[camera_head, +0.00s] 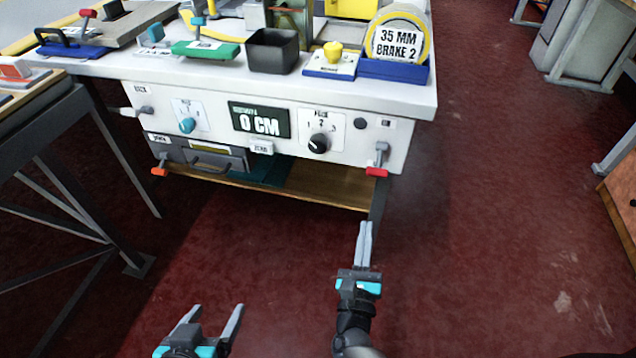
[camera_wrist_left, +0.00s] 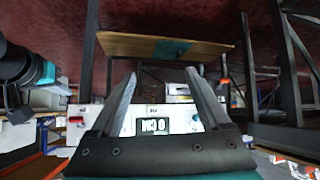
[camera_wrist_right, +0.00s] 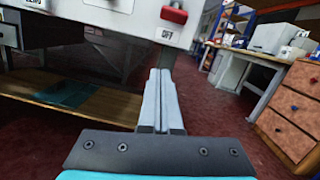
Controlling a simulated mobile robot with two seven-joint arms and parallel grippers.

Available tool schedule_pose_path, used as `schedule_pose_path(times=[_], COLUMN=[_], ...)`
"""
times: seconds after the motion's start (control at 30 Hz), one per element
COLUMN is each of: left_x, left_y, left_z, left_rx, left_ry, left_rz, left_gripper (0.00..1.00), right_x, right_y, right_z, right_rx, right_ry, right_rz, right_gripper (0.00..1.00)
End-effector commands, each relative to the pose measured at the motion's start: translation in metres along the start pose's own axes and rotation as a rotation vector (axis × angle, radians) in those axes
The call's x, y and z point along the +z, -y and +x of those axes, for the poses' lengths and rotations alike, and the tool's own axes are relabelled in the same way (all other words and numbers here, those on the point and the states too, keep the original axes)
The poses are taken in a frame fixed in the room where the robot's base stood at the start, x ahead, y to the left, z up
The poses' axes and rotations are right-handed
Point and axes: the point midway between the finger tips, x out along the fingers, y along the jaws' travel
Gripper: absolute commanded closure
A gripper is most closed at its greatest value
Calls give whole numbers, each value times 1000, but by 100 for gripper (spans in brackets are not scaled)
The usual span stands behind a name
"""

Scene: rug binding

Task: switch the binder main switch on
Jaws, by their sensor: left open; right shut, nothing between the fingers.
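The binder's white front panel (camera_head: 270,165) faces me. At its right end a grey lever with a red grip (camera_head: 377,172) hangs downward, likely the main switch. In the right wrist view the red grip (camera_wrist_right: 174,15) is at the top, with an OFF label (camera_wrist_right: 166,34) just below it. My right gripper (camera_head: 365,226) is shut and empty, below and in front of the red grip, apart from it. It also shows in the right wrist view (camera_wrist_right: 159,72). My left gripper (camera_head: 213,312) is open and empty, low in front of the panel; it also shows in the left wrist view (camera_wrist_left: 160,75).
The panel carries a 0 CM display (camera_head: 260,122), a black knob (camera_head: 318,143) and a teal knob (camera_head: 187,125). Another red-tipped lever (camera_head: 159,171) hangs at its left. A wooden shelf (camera_head: 310,194) lies underneath. Red floor (camera_head: 500,220) is clear to the right.

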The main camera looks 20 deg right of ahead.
Motion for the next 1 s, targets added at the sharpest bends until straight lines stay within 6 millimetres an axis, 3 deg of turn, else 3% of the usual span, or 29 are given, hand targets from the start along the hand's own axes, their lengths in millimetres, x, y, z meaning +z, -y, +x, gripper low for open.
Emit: schedule_pose_path(times=[0.2, 0.67, 0.77, 1.0], left_x=[-12, -14, -14, -20], left_y=[-4, -5, -7, -19], left_z=[-10, -10, -9, -4], left_rx=[9, 11, 18, 50], left_ry=[-32, -43, -65, -179], left_rz=[-3, -4, -5, -17], left_gripper=[20, 20, 20, 20], right_x=[4, 5, 5, 5], right_y=[9, 10, 11, 15], right_z=[1, 7, 18, 66], right_rx=[-71, -76, -76, -76], right_ry=[24, 27, 28, 29], right_rz=[152, 161, 160, 160], right_gripper=[100, 100, 100, 100])
